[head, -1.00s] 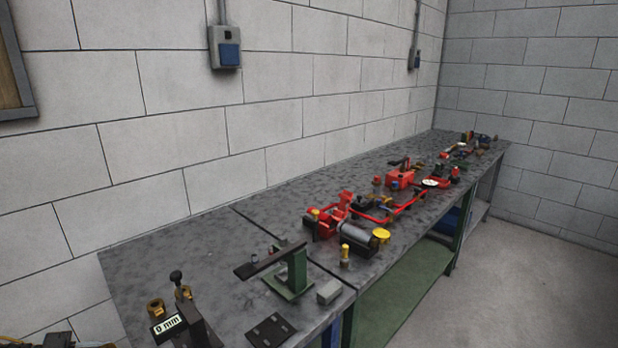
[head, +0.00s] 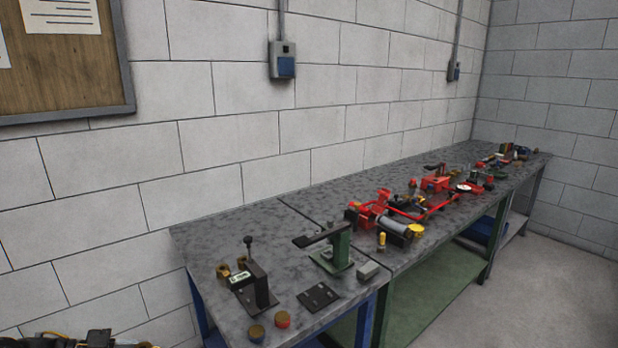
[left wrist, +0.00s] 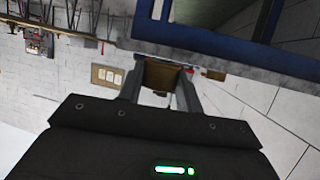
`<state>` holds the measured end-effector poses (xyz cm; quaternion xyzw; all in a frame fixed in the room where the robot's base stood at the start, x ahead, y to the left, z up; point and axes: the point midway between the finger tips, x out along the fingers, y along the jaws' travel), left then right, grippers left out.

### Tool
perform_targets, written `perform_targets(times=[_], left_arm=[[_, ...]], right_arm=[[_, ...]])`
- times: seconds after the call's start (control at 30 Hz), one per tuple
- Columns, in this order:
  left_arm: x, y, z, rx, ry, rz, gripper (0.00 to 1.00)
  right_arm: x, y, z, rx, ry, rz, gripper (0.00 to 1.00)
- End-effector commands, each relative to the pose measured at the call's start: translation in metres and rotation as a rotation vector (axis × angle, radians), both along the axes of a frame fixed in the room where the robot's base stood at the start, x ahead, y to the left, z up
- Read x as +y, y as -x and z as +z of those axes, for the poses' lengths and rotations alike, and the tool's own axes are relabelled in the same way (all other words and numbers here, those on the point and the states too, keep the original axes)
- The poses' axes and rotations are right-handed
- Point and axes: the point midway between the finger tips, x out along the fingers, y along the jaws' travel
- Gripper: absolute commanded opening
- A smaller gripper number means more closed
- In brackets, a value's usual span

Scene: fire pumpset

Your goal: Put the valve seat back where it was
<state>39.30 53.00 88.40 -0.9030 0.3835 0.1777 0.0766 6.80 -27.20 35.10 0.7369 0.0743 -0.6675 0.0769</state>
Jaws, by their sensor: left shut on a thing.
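In the left wrist view my left gripper (left wrist: 158,90) is shut on a small brown piece (left wrist: 160,76). The piece sits between the two fingers and only part of it shows; I take it to be the valve seat, but its shape is not clear. My left gripper cannot be made out in the head view. My right gripper is in neither view. On the near bench, brass rings (head: 223,271) stand beside a black stand with a small display (head: 241,277). A brass-topped disc (head: 257,333) and a red-topped disc (head: 283,319) lie at the near edge.
A green press (head: 340,250), a grey block (head: 368,271) and a black plate (head: 318,297) occupy the near bench (head: 215,235). Red pump parts (head: 375,210) crowd the bench beyond. The rear left of the near bench is bare. A block wall (head: 225,150) runs behind.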

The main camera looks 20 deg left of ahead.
Motion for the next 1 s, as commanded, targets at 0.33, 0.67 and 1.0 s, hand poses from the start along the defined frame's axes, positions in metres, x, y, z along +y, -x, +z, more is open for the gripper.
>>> perform_targets(times=[0.33,0.67,1.0], left_arm=[[-0.035,0.032,-0.04,-0.004,0.006,0.051,0.0],[-0.13,0.047,-0.053,-0.017,0.009,0.047,0.0],[-0.26,-0.007,0.018,-0.024,-0.004,-0.089,0.0]], right_arm=[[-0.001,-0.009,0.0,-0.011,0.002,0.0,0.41],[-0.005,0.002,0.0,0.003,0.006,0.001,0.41],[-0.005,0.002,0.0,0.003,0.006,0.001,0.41]])
